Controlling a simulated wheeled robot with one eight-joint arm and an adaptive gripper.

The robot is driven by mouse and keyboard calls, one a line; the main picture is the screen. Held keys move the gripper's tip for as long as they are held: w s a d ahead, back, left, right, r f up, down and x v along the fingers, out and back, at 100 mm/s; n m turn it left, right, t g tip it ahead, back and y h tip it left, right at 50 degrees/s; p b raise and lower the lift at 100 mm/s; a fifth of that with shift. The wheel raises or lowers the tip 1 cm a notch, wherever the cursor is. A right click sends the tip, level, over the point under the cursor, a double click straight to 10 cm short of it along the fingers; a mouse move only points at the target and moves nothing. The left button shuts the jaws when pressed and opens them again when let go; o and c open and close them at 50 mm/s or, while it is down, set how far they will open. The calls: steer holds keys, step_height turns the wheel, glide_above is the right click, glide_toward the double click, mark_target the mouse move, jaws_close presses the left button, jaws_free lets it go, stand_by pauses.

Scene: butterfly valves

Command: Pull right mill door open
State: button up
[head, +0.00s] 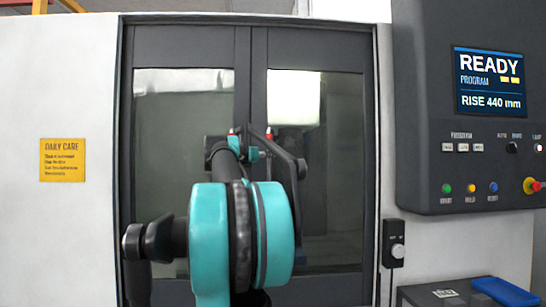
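The right mill door (345,200) is a dark-framed panel with a tall window, on the right half of the machine front. It meets the left mill door (165,130) near the middle, and the two look closed. My gripper (250,136) is in front of the seam between the doors, at the far end of my teal and black arm. Small red parts show on both sides of it. My arm hides most of the gripper and the lower middle of the doors. I cannot make out a door handle, or whether the gripper touches one.
A control panel (470,110) with a READY screen and buttons is at the right. Below it are a small switch box (394,243) and a blue tray (504,291) on a grey surface. A yellow sign (62,160) is on the white left wall.

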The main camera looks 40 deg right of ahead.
steer(key=x, duration=0.7)
steer(key=shift+d, duration=0.25)
steer(key=shift+w, duration=0.1)
jaws_close()
